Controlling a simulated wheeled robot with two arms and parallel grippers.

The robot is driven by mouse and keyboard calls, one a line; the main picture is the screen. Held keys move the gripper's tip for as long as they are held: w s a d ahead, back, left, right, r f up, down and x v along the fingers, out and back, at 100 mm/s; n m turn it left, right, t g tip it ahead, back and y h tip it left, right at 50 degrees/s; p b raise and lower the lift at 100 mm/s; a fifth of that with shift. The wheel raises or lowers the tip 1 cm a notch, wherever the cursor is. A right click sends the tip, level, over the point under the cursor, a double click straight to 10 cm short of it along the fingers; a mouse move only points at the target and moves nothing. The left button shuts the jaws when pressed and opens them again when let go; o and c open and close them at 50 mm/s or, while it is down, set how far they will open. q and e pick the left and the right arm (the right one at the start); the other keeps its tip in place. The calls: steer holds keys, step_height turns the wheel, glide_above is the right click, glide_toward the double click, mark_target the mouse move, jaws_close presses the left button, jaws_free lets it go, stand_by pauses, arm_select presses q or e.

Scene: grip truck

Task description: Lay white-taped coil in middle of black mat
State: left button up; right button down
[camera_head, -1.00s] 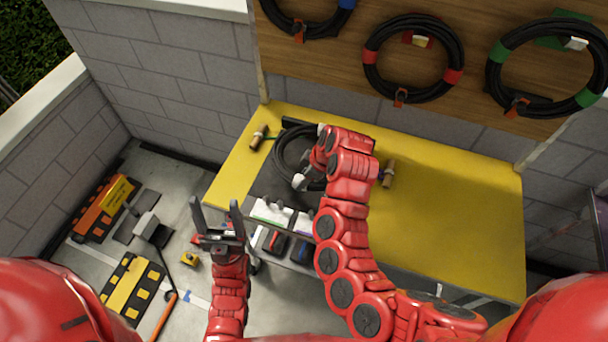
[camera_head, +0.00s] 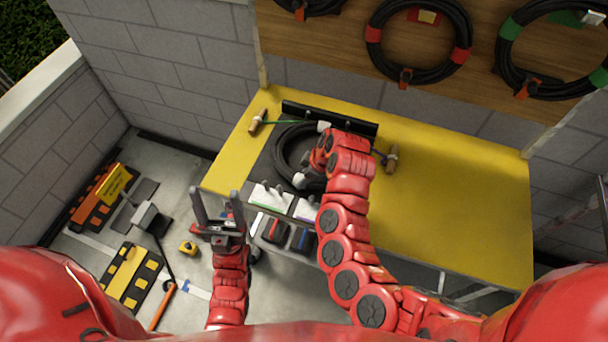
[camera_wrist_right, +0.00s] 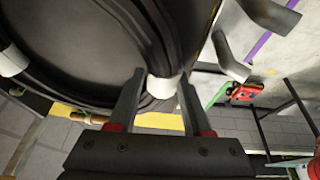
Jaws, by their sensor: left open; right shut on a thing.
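The black coil (camera_head: 281,152) with white tape bands is over the black mat (camera_head: 263,174) on the yellow table. My right gripper (camera_wrist_right: 160,98) is shut on the coil at one white tape band (camera_wrist_right: 163,88). In the head view, my right arm hides the coil's right part and most of that gripper. I cannot tell whether the coil touches the mat all round. My left gripper (camera_head: 217,210) is open and empty, in front of the table's left front corner.
A black rail (camera_head: 345,121) stands behind the mat. Brown-handled tools lie left (camera_head: 258,121) and right (camera_head: 391,158) of it. The table's right side is clear. Coils (camera_head: 374,50) hang on the wooden board.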

steer(key=shift+d, duration=0.1)
steer(key=shift+c, duration=1.3)
jaws_free()
steer(key=shift+d+r, duration=0.1)
steer(key=shift+r, duration=0.1)
steer(key=b+v, duration=0.1)
steer(key=v, duration=0.5)
steer(key=shift+w, duration=0.15)
steer(key=p+v, duration=0.8)
steer(key=v, duration=0.3)
steer(key=shift+p, duration=0.3)
